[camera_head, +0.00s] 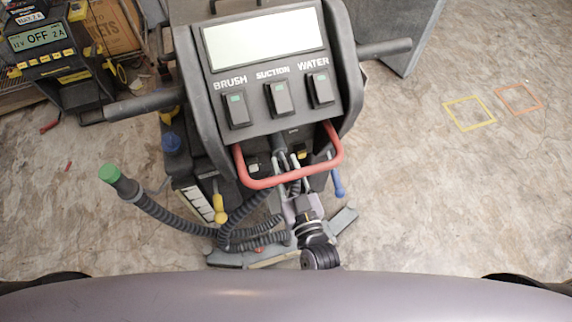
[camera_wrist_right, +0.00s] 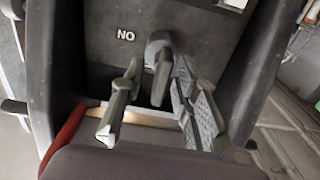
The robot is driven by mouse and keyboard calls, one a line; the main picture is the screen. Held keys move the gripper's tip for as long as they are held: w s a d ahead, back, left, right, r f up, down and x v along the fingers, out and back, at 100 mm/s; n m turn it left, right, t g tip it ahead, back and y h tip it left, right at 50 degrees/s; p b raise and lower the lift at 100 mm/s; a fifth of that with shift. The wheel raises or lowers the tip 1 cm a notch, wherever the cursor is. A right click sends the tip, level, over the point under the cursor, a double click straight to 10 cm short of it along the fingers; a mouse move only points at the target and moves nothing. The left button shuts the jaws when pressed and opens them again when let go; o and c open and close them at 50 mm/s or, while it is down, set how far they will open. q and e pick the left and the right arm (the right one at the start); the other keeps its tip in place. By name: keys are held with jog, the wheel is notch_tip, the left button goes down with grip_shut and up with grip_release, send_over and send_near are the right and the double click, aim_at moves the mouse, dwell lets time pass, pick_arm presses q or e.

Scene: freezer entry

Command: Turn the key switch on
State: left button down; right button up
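The key switch (camera_wrist_right: 158,45) is a round grey fitting on the dark panel in the wrist view, with a flat grey key (camera_wrist_right: 161,82) standing out of it. A white label reading "NO" (camera_wrist_right: 126,35), apparently ON seen upside down, is beside it. My right gripper (camera_wrist_right: 158,70) is open, with one finger on each side of the key. I cannot tell whether either finger touches it. In the head view my right gripper (camera_head: 292,162) is below the console, partly hidden by the red handle (camera_head: 288,182); the key is not clear there. My left gripper is not in view.
The console (camera_head: 268,95) has BRUSH, SUCTION and WATER switches under a blank screen, and grip bars at both sides. A ribbed hose (camera_head: 175,215) with a green end lies at the left. A battery charger (camera_head: 40,45) stands at far left.

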jog(key=shift+w, duration=0.1)
jog(key=shift+c, duration=0.3)
grip_shut()
